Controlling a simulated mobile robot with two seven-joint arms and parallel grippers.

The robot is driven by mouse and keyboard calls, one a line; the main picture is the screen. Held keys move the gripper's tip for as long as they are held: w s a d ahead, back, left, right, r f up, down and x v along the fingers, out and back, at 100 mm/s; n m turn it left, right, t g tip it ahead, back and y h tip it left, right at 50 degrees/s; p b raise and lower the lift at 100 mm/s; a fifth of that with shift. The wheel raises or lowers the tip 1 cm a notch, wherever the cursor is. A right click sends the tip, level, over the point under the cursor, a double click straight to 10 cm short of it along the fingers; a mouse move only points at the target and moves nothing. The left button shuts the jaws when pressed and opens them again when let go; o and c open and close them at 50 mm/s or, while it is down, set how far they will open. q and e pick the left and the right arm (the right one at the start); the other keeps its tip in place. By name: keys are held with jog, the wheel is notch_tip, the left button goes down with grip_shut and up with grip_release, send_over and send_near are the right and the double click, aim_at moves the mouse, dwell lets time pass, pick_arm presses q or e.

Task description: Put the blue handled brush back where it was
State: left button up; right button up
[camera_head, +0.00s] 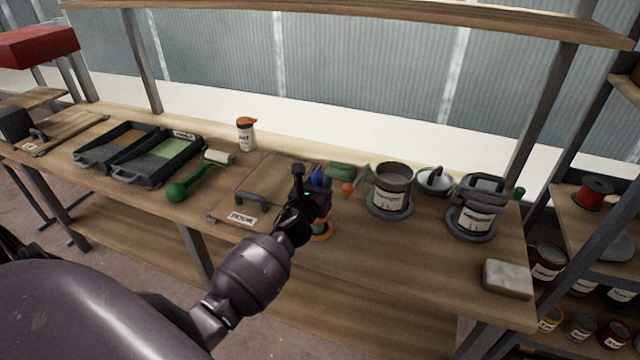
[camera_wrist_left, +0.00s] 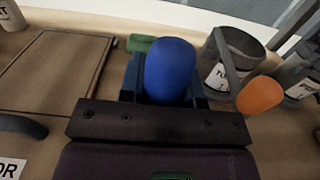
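The blue handled brush (camera_head: 320,177) shows as a rounded blue handle end. In the left wrist view its handle (camera_wrist_left: 171,68) stands up between the two fingers, which appear to press on both sides of it. My left gripper (camera_head: 311,190) is over the workbench, right of the wooden board, and appears shut on this handle. The brush's lower part and bristles are hidden behind the gripper, so I cannot tell whether it touches the bench. My right gripper is not in view.
Beside the gripper are an orange handle (camera_head: 347,189), a green item (camera_head: 340,170) and a grey paint can (camera_head: 391,187). A flat wooden board (camera_head: 266,184) lies left. Further left are a green-handled roller (camera_head: 190,185) and trays (camera_head: 150,177).

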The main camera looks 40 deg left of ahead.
pick_arm(q)
jog(key=o, duration=0.3)
jog(key=shift+o, duration=0.2)
jog(key=shift+r, duration=0.25)
jog(key=v, duration=1.2)
jog(key=s+d+f+n+g+h, duration=0.2)
jog(key=s+f+n, duration=0.5)
jog(key=n, duration=0.9)
jog(key=s+d+f+n+g+h, duration=0.2)
jog(key=s+d+f+n, duration=0.4)
jog(key=s+n, duration=0.5)
notch_tip(320, 180, down, 2)
jog(key=n+g, duration=0.1)
jog(key=n, duration=0.4)
jog(key=shift+s+d+g, duration=0.3)
jog(key=shift+g, duration=0.1)
